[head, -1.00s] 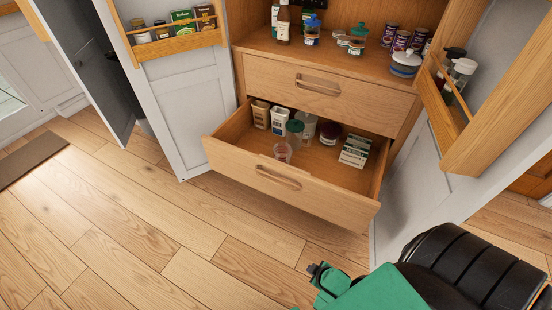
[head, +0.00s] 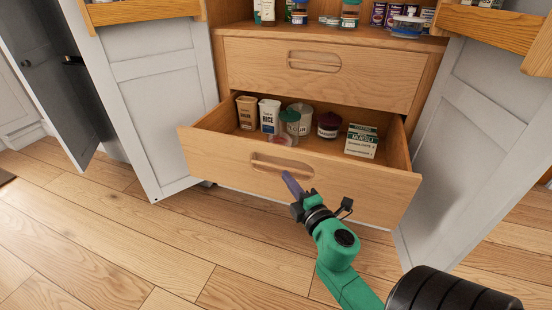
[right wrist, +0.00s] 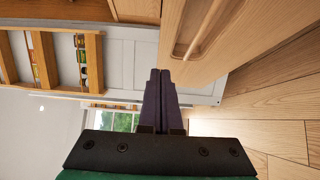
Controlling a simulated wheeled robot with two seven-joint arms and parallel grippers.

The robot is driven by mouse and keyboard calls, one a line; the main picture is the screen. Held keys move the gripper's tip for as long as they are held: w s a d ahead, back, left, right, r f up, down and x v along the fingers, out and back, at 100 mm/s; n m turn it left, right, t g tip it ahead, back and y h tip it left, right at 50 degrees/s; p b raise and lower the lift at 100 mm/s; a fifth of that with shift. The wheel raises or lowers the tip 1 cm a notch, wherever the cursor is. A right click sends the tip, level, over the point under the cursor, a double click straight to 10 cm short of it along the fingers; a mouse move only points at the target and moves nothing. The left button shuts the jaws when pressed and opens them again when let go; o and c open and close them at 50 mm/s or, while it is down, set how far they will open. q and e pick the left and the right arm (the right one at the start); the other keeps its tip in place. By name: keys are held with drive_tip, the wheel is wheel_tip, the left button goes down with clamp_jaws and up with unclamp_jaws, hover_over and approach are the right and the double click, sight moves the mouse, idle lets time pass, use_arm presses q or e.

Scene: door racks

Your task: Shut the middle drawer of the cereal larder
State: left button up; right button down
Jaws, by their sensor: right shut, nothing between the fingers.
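The open lower drawer (head: 340,185) of the cereal larder juts out, with boxes, jars and tubs inside. A closed drawer (head: 375,82) sits directly above it. The open drawer's front has a recessed handle (head: 282,163); its front and handle also show in the right wrist view (right wrist: 200,35). My right gripper (head: 288,178) is shut and empty, its fingers just in front of the open drawer's front, below the handle. Whether the fingertips touch the wood I cannot tell. In the right wrist view the shut fingers (right wrist: 160,90) point past the drawer front. My left gripper is not in view.
White larder doors stand open at the left (head: 150,105) and right (head: 455,130), with wooden door racks on them. A shelf (head: 330,31) with jars and tins is above the drawers. The wooden floor (head: 130,240) in front is clear.

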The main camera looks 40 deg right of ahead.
sight(277, 150)
drive_tip(key=w+d, duration=0.1)
drive_tip(key=w, duration=0.2)
drive_tip(key=w+d, duration=0.1)
drive_tip(key=w, duration=0.1)
drive_tip(key=w+d, duration=0.2)
drive_tip(key=w, duration=0.1)
drive_tip(key=shift+w+f, duration=0.1)
drive_tip(key=shift+w, duration=0.25)
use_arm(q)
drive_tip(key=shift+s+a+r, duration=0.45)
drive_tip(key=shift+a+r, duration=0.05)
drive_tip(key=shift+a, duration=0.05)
use_arm(e)
drive_tip(key=shift+w+d, duration=0.2)
drive_tip(key=shift+d, duration=0.05)
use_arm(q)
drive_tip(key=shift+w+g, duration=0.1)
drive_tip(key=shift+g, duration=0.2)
use_arm(e)
drive_tip(key=shift+d, duration=0.15)
